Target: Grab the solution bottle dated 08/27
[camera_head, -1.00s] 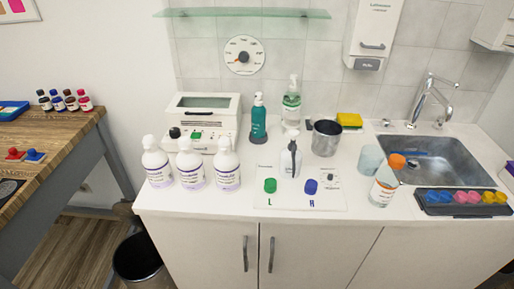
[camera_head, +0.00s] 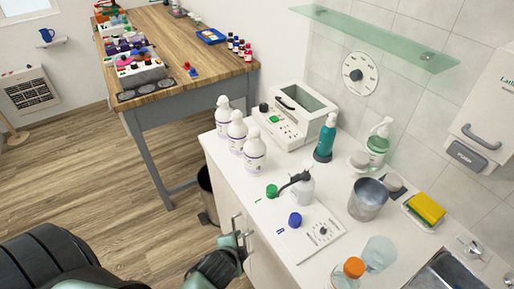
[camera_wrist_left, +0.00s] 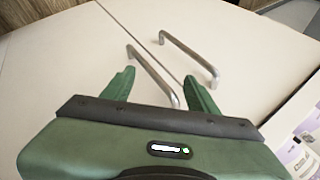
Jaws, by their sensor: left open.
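Three white bottles with purple-edged labels stand upright in a row at the counter's left edge in the head view: the far one (camera_head: 222,117), the middle one (camera_head: 237,133) and the near one (camera_head: 254,154). Their dates are too small to read. My left gripper (camera_head: 230,241) is low in front of the cabinet doors, below and apart from the bottles. In the left wrist view it is open (camera_wrist_left: 160,91), with the end of a door handle (camera_wrist_left: 152,75) showing between its fingers. I cannot tell whether they touch. My right gripper is not in view.
A white device (camera_head: 295,117) stands right behind the bottles. A teal pump bottle (camera_head: 326,139), a metal cup (camera_head: 368,199) and an orange-capped bottle (camera_head: 354,268) stand further right. A dark bin (camera_head: 207,190) is beside the cabinet. A wooden table (camera_head: 180,45) stands at the back left.

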